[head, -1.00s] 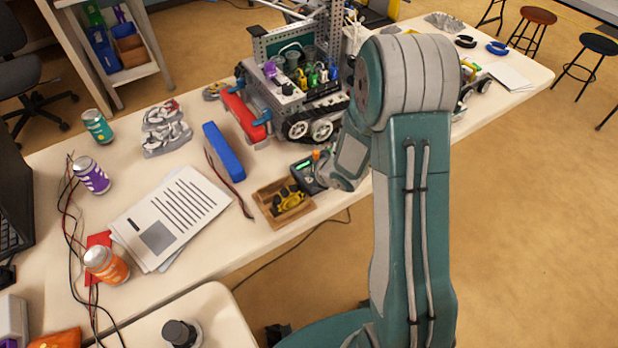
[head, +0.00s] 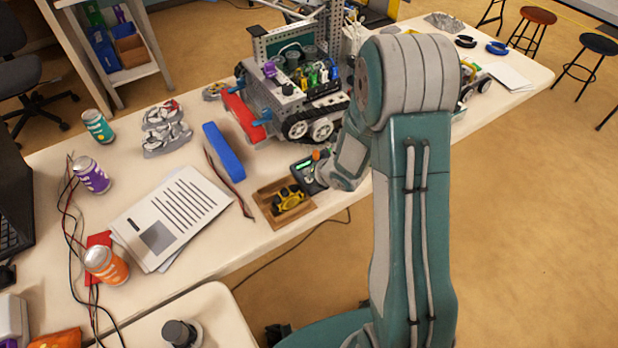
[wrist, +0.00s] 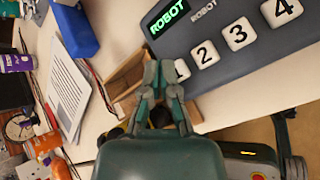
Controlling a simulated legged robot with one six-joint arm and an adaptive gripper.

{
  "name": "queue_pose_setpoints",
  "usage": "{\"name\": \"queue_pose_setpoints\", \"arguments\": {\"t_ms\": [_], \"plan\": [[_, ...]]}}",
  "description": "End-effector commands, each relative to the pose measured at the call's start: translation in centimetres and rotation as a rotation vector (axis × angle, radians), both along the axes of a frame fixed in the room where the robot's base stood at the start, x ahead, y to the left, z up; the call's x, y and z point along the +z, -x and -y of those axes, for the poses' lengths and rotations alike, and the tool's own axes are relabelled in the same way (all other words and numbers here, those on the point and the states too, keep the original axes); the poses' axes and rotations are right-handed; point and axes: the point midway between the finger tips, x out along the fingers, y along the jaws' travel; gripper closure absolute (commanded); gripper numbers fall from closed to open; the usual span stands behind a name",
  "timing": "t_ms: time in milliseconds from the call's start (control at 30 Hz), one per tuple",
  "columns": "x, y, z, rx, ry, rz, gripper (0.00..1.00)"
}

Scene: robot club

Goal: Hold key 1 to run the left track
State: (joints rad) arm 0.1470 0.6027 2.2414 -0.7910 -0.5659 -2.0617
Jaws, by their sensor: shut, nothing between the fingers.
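The dark keypad (wrist: 228,48) shows large in the wrist view, with a lit green screen reading ROBOT (wrist: 167,19) and white keys 2, 3 and 4. Key 1 (wrist: 182,70) is mostly hidden behind my fingertips; only a white edge shows. My gripper (wrist: 160,68) is shut and empty, its tips over key 1's place. I cannot tell whether they press it. In the head view the keypad (head: 304,168) lies at the table's front edge, partly behind my arm. The tracked robot (head: 287,102) stands behind it, one track facing me.
A wooden tray (head: 268,208) with a yellow and black item lies left of the keypad. A blue block (head: 223,151), papers (head: 165,220) and cans stand farther left. A small vehicle (head: 477,82) is behind my arm on the right.

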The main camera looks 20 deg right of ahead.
Motion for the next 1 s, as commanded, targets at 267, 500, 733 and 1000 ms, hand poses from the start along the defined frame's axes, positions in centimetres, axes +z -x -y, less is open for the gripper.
{"name": "queue_pose_setpoints", "arguments": {"t_ms": [267,500,733,1000], "plan": [[-0.7,0.1,0.0,-0.001,0.001,0.0,1.0],[-0.7,0.1,0.0,0.0,0.0,0.0,1.0],[-0.8,0.1,0.0,0.0,0.0,0.0,1.0],[-1.1,0.1,0.0,-0.001,-0.001,0.0,1.0]]}}
